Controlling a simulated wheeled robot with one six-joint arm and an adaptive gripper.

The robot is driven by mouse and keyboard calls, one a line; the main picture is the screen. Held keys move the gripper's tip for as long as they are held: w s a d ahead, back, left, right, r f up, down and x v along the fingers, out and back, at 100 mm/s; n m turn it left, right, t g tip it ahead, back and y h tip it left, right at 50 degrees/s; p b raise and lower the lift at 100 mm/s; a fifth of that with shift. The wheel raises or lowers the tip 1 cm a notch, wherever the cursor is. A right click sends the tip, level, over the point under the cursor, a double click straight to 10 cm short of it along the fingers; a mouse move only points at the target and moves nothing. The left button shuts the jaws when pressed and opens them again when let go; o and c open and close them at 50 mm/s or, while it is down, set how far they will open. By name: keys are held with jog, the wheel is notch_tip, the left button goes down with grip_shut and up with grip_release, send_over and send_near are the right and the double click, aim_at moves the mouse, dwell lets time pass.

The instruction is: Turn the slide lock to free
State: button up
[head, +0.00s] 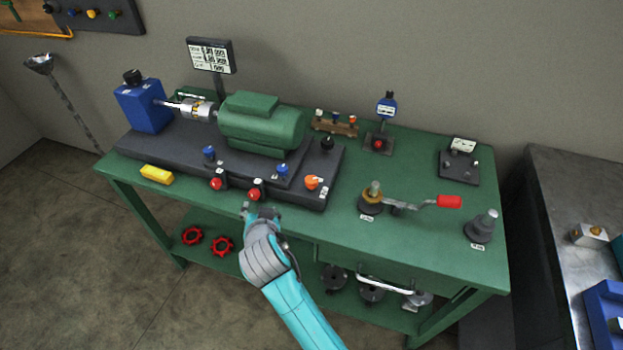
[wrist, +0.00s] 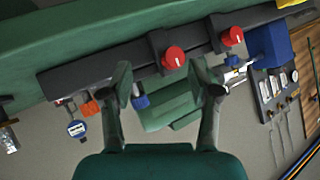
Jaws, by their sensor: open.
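The slide lock appears to be the orange knob (head: 313,182) at the right front of the dark machine base; the label beside it is too small to read. It also shows in the wrist view (wrist: 92,108), left of the fingers, partly behind the left one. My gripper (head: 262,211) is open and empty at the bench's front edge, left of and nearer than the orange knob, touching nothing that I can see. In the wrist view its spread fingers (wrist: 163,80) have a red knob (wrist: 174,58) just above the space between them.
Two red knobs (head: 254,194) sit on the base's front edge, close to my gripper. Blue knobs (head: 282,170) and a green motor (head: 262,124) stand behind. A crank with a red handle (head: 449,202) is to the right. A yellow block (head: 157,174) lies left.

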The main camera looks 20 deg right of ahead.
aim_at(312, 180)
jog(key=s+d+r+m+g+h, duration=0.1)
jog(key=s+d+r+m+h, duration=0.1)
jog(key=d+r+h, duration=0.55)
jog(key=x, duration=0.4)
jog(key=s+f+x, duration=0.1)
jog(key=x, duration=0.3)
jog(key=d+x, duration=0.1)
jog(key=x, duration=0.2)
jog(key=shift+d+f, duration=0.2)
jog(key=shift+f, duration=0.2)
grip_shut()
